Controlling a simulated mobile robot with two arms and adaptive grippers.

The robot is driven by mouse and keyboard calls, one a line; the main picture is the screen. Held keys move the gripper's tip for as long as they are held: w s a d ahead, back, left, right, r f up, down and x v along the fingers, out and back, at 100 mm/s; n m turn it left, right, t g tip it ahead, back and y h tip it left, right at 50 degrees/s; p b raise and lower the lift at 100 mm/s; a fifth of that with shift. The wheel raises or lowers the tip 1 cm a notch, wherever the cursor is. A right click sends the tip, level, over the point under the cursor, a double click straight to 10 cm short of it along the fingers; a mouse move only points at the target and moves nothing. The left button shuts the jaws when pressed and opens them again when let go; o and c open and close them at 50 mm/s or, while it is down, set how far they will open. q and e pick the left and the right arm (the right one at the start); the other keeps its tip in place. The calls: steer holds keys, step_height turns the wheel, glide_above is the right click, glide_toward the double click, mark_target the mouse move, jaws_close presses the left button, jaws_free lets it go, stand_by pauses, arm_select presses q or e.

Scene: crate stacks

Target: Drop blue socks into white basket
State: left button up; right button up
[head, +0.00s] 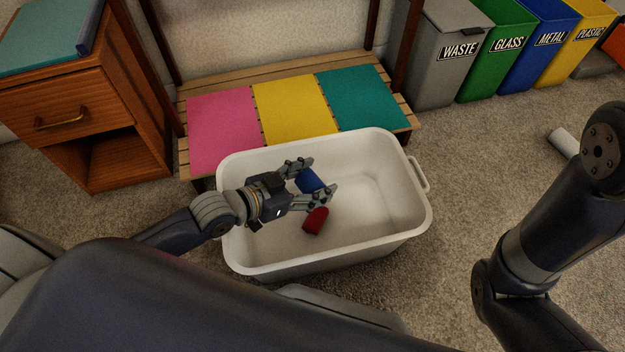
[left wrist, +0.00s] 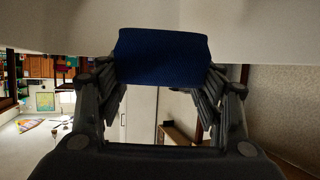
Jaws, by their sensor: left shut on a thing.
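The blue socks (head: 309,181) are a dark blue bundle between the fingers of my left gripper (head: 319,178). In the left wrist view the blue socks (left wrist: 162,57) fill the space between the fingertips, and my left gripper (left wrist: 162,75) is shut on them. The white basket (head: 415,222) stands on the carpet in the middle of the head view. My left gripper and the socks are over the inside of the basket. A red bundle (head: 316,220) lies in the basket, near the gripper's lower finger. My right gripper is not in view; only part of my right arm shows.
A wooden bench (head: 215,87) with pink, yellow and teal mats stands behind the basket. A wooden cabinet (head: 125,75) is at the left. Waste (head: 440,60), glass (head: 495,50), metal and plastic bins line the back right. A white cylinder (head: 563,142) lies on the carpet at right.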

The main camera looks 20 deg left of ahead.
arm_select(q)
steer(key=o, duration=1)
steer(key=shift+c, duration=0.2)
steer(key=v, duration=1.2)
